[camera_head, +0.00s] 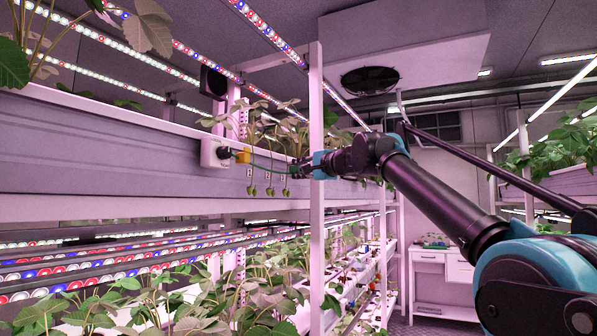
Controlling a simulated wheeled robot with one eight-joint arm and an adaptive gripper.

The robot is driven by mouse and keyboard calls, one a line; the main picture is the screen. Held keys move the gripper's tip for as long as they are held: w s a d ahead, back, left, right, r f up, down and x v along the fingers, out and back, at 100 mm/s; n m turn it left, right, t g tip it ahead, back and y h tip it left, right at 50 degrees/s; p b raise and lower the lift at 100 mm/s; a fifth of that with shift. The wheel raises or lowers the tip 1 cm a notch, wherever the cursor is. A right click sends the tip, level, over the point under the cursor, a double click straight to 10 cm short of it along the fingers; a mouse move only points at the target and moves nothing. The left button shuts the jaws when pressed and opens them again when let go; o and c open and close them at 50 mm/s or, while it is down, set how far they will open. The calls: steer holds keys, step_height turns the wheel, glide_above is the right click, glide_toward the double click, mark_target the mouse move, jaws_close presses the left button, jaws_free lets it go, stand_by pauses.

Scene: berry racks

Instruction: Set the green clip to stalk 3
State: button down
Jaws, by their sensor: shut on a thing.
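My gripper (299,169) is at the front of the upper planter trough, just left of the white rack post. Its jaws are small and dark here, and the thing between them is too small to make out; I cannot clearly see the green clip. A thin green line (268,171) runs from an orange-yellow piece (242,155) toward my gripper. Several thin stalks hang over the trough's front with green berries at their ends. The rightmost berry (285,191) hangs just left of and below my gripper. Small pale tags beside the stalks are too small to read surely.
A white box (214,153) is fixed to the trough (110,150), left of the stalks. The rack post (316,200) stands close by my gripper. Lower shelves hold leafy plants (180,300) under LED bars. A white cabinet (440,275) stands at the back.

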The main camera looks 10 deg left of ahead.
steer(key=c, duration=1.3)
jaws_free()
steer(key=v, duration=1.2)
steer(key=shift+f, duration=0.1)
